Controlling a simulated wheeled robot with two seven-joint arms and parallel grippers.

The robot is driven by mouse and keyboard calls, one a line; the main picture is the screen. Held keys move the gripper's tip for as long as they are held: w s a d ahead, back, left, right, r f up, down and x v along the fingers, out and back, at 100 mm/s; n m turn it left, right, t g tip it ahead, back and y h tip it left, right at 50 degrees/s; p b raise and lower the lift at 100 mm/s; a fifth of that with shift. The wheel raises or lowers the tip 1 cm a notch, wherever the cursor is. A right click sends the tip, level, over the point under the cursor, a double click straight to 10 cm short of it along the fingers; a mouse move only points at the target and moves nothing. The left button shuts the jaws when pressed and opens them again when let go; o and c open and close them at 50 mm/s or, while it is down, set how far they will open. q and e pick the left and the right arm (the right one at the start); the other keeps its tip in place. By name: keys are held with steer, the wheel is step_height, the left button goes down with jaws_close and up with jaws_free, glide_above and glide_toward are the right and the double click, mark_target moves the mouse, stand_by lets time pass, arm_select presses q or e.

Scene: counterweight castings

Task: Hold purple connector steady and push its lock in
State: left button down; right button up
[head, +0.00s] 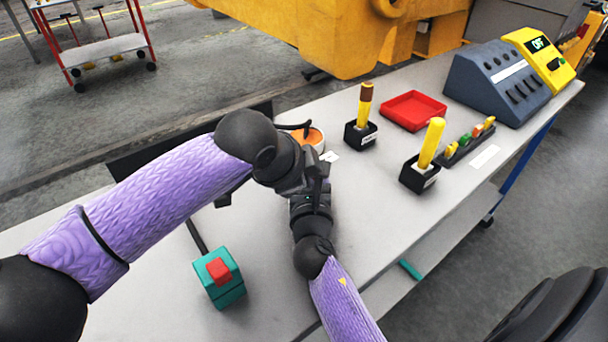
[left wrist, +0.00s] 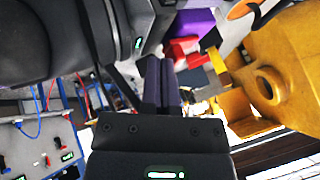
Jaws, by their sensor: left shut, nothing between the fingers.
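My left gripper (head: 298,168) comes in from the left in the head view and meets my right gripper (head: 312,197) above the table. In the left wrist view the left fingers (left wrist: 160,78) are together with nothing between them. A purple patch (left wrist: 197,22) with a red part (left wrist: 186,50) shows beyond the fingertips; it may be the purple connector and its lock, but I cannot tell. In the head view no purple connector can be made out; the grippers cover that spot. Whether the right gripper is open or shut is hidden.
A teal block with a red top (head: 220,272) stands at the table's front.

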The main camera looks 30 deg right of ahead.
steer(key=shift+a, duration=0.15)
arm_select(q)
steer(key=shift+w+d, duration=0.25)
steer(key=shift+w, duration=0.35)
steer(key=shift+w+d, duration=0.25)
steer(key=shift+w, duration=0.35)
arm_select(e)
steer(key=shift+a+r, duration=0.1)
steer(key=shift+r, duration=0.1)
arm_select(q)
steer(key=shift+f, duration=0.15)
steer(key=v, duration=0.8)
steer(key=shift+s+d+r, duration=0.15)
steer(key=shift+s+r, duration=0.1)
steer(key=shift+r, duration=0.1)
arm_select(e)
steer(key=shift+d+f, duration=0.15)
steer(key=shift+d, duration=0.1)
